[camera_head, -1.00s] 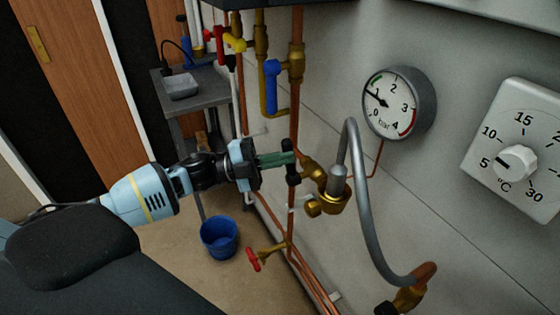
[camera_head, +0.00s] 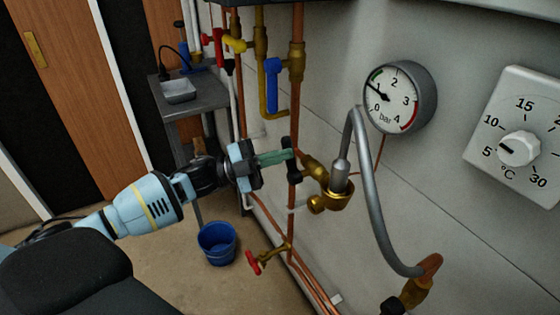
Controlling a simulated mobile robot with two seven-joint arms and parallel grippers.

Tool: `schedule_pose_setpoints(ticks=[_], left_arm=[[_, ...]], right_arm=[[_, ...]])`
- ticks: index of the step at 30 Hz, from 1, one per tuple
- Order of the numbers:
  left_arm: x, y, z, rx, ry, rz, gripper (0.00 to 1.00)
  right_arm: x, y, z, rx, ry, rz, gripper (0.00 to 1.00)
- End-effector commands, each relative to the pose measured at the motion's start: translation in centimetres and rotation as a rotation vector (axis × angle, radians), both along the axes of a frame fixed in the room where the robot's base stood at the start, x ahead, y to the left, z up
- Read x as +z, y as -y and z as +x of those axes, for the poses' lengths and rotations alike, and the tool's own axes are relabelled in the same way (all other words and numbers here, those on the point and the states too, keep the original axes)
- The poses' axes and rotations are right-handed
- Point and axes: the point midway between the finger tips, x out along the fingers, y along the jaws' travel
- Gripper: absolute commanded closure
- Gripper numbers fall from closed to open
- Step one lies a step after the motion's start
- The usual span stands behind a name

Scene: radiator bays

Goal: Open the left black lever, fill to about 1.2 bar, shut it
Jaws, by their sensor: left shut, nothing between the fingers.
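The left black lever (camera_head: 293,168) stands roughly upright on its brass valve (camera_head: 314,166), crossing the line of the valve body. My left gripper (camera_head: 291,153) is shut and empty, with its green fingertips at the upper half of the lever; I cannot tell whether they touch it. The round pressure gauge (camera_head: 398,105) is on the wall to the right, its needle near 1 bar, just below the green mark. A grey braided hose (camera_head: 373,200) loops from the left valve to a lower right brass valve (camera_head: 415,292) with a black lever (camera_head: 391,306), partly cut off. My right gripper is out of view.
A white thermostat dial (camera_head: 520,148) is on the wall at right. A blue bucket (camera_head: 217,245) stands on the floor; a grey sink bench (camera_head: 207,98) is behind.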

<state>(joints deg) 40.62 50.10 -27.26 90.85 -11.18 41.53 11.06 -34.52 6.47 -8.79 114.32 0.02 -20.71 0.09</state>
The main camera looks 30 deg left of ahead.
Motion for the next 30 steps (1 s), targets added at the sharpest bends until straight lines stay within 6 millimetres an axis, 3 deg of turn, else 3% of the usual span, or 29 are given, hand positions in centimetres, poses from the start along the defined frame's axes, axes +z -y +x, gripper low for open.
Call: schedule_pose_setpoints(ticks=[5,19,30], left_arm=[[-0.5,-0.4,0.9,0.003,-0.003,0.001,1.0],[-1.3,-1.6,1.7,0.002,-0.149,-0.246,1.0],[-1.4,-1.9,1.8,0.003,-0.177,-0.293,1.0]], right_arm=[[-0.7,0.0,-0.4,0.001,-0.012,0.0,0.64],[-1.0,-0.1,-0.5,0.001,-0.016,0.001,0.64],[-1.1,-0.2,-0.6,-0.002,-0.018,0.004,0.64]])
